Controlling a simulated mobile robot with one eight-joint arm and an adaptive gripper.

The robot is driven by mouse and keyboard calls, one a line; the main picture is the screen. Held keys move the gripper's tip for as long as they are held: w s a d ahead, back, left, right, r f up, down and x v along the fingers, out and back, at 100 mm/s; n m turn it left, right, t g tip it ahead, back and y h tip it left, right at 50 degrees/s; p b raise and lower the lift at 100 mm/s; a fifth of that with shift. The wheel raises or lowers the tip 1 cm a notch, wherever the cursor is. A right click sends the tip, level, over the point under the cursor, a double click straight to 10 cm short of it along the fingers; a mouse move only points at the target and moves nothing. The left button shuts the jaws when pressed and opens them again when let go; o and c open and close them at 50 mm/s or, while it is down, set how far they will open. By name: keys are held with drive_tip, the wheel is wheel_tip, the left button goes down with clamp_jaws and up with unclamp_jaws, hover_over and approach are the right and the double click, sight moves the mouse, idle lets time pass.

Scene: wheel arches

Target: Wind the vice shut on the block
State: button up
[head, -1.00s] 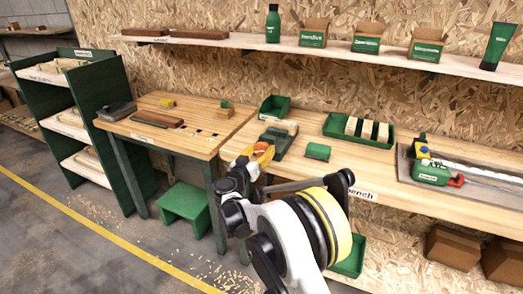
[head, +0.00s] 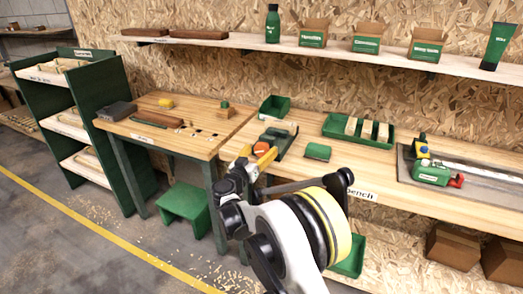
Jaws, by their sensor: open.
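The green vice (head: 285,145) stands at the front left of the long bench. A pale wooden block (head: 284,127) sits at its top; from here I cannot tell how tightly the jaws meet it. My gripper (head: 261,152) is at the vice's near left end, with its yellow fingers spread apart. A small red-orange part (head: 261,147) shows between the fingers, probably the vice's handle. The fingers do not appear closed on it. My gripper and wrist hide most of the vice's near end.
A small green-topped block (head: 318,152) lies right of the vice. Behind are an open green bin (head: 274,106) and a green tray (head: 357,131) with pale blocks. A green tool (head: 431,172) sits further right. A separate worktable (head: 190,110) stands left.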

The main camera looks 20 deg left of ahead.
drive_tip(key=s, duration=1.1)
drive_tip(key=shift+s+a, duration=0.15)
drive_tip(key=shift+a, duration=0.3)
drive_tip(key=s+d+r+g+h, duration=0.1)
drive_tip(key=d+r+g, duration=0.35)
drive_tip(key=d, duration=1.15)
drive_tip(key=d+r+g+h, duration=0.25)
drive_tip(key=d+r, duration=0.35)
drive_tip(key=d, duration=1)
drive_tip(key=s+d+m+g+y, duration=0.1)
drive_tip(key=s+d+g+y, duration=0.1)
drive_tip(key=s+d, duration=0.9)
drive_tip(key=s+d+f+g+y, duration=0.1)
drive_tip(key=s+d+f, duration=0.1)
drive_tip(key=s, duration=0.6)
drive_tip(key=s+d+f+y, duration=0.1)
drive_tip(key=s+d+f, duration=0.1)
drive_tip(key=s, duration=0.6)
drive_tip(key=shift+s+d+f+g+y, duration=0.15)
drive_tip(key=shift+s+d+g+y, duration=0.2)
drive_tip(key=shift+d, duration=0.25)
